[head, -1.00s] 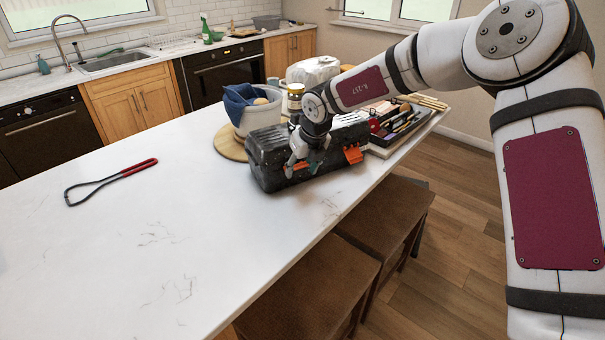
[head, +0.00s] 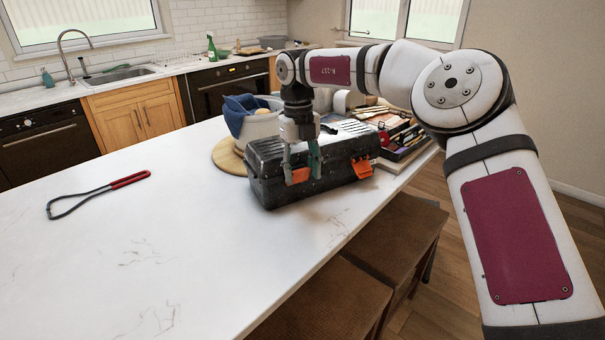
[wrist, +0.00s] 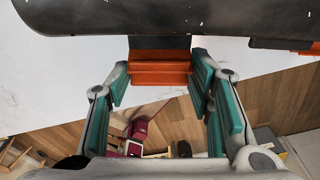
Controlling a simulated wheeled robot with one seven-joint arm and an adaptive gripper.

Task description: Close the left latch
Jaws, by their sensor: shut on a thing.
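A black speckled toolbox (head: 268,186) with a ridged lid, which looks down, stands near the counter's front edge. Its left latch (head: 298,176) is orange and on the front face; the wrist view shows this latch (wrist: 160,70) projecting beyond the box's edge. The orange right latch (head: 362,169) sticks out from the front. My gripper (head: 300,166) points down at the front of the box, its teal-padded fingers on both sides of the left latch and shut on it. In the wrist view my gripper (wrist: 160,88) flanks the latch. The fingers partly hide the latch in the head view.
A red-handled wire loop tool (head: 100,191) lies on the white counter (head: 110,270) at left. A pot with blue cloth (head: 243,112) stands behind the box, and a tool tray (head: 402,142) is at right. Stools (head: 335,300) stand below the front edge.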

